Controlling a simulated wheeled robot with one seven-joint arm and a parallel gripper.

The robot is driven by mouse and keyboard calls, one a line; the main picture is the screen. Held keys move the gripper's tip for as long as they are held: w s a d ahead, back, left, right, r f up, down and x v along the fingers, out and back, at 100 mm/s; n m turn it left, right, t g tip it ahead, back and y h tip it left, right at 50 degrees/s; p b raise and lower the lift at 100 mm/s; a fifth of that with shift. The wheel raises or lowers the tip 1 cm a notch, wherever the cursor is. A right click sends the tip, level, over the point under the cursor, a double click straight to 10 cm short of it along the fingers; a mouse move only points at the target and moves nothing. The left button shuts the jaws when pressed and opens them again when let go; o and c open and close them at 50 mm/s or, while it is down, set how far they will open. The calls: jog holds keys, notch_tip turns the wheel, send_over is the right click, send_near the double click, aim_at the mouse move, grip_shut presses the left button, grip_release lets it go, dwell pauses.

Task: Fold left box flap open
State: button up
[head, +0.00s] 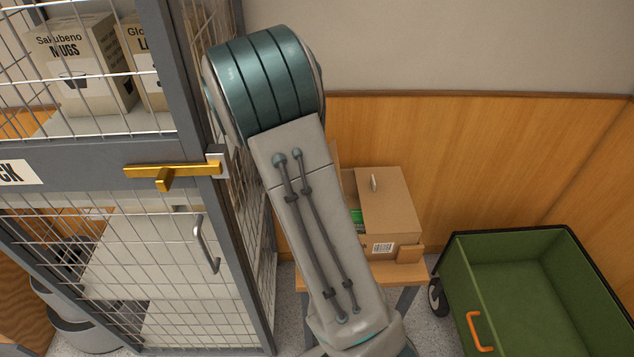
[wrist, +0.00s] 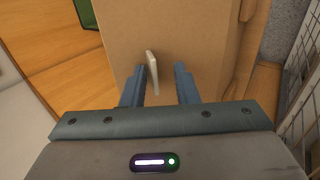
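A brown cardboard box (head: 395,200) sits on a small wooden table (head: 405,269), its left part hidden behind my arm. A flap with a pale upright tab (head: 373,183) lies over the right part of its top. Left of that flap the top shows a gap with something green (head: 357,217) inside. In the wrist view my gripper (wrist: 156,82) is open, its two blue fingers pointing at a cardboard face (wrist: 190,25). A pale tab (wrist: 152,72) stands out between the fingertips, with clearance visible on both sides. I cannot tell which flap this is. The head view hides my gripper.
A wire cage with a gold latch (head: 170,171) stands close left of my arm, with boxes (head: 80,65) on its shelf. A green wheeled cart (head: 530,290) with an orange handle stands right of the table. A wood-panelled wall (head: 480,150) is behind.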

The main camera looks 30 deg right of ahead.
jog(key=shift+r, duration=0.4)
jog(key=r, duration=0.4)
jog(key=shift+s+d, duration=0.4)
jog(key=s+d+r, duration=0.6)
jog(key=s+d, duration=0.1)
jog(key=shift+s+d, duration=0.2)
jog(key=shift+s, duration=0.15)
jog(key=shift+r, duration=0.1)
jog(key=shift+c, duration=0.4)
